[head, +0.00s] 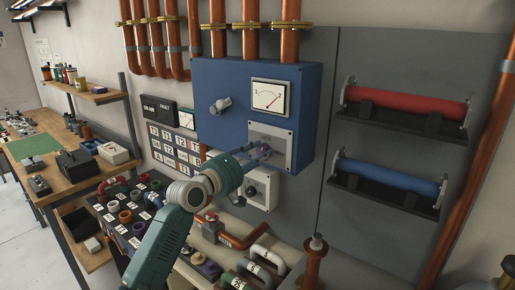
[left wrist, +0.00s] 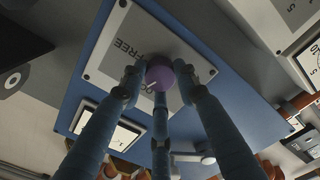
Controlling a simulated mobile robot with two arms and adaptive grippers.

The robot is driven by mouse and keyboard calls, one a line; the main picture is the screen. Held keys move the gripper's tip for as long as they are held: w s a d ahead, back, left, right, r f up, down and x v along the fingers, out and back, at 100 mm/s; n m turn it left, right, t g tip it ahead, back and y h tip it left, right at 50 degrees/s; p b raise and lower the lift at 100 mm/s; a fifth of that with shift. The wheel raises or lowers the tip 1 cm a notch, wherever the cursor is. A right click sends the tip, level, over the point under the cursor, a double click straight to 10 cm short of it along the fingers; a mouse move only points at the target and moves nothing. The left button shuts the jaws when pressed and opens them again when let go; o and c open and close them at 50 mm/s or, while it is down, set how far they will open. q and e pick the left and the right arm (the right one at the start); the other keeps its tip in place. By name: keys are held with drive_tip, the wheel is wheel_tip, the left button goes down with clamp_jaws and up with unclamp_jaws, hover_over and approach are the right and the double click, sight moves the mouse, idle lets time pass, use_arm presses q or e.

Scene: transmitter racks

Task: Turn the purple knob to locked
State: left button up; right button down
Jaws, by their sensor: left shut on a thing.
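The purple knob (left wrist: 160,75) sits on a light grey plate (left wrist: 112,55) on the front of the blue cabinet. The word FREE shows on the plate beside it; no locked label can be read. A small white mark shows on the knob's lower left edge in the left wrist view. My left gripper (left wrist: 160,88) has three fingers shut around the knob. In the head view my left gripper (head: 262,154) reaches the plate (head: 281,138) and mostly hides the knob. My right gripper is not in view.
The blue cabinet (head: 218,135) also carries a dial meter (head: 269,97) and a grey knob (head: 220,105). Below is another pale box (head: 263,188) with a dark knob. Copper pipes (head: 250,40) rise above. Red (head: 405,103) and blue (head: 390,177) cylinders rest on racks at right.

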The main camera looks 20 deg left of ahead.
use_arm(q)
drive_tip(key=shift+d+f+n+p, duration=0.1)
drive_tip(key=shift+f+n+p, duration=0.1)
drive_tip(key=shift+n, duration=0.85)
drive_tip(key=shift+d+f+n+p, duration=0.1)
drive_tip(key=shift+f+n+p, duration=0.1)
drive_tip(key=shift+n, duration=0.85)
drive_tip(key=o, duration=1.2)
drive_tip(key=shift+r, duration=0.1)
drive_tip(key=shift+c, duration=0.2)
drive_tip(key=shift+r, duration=0.15)
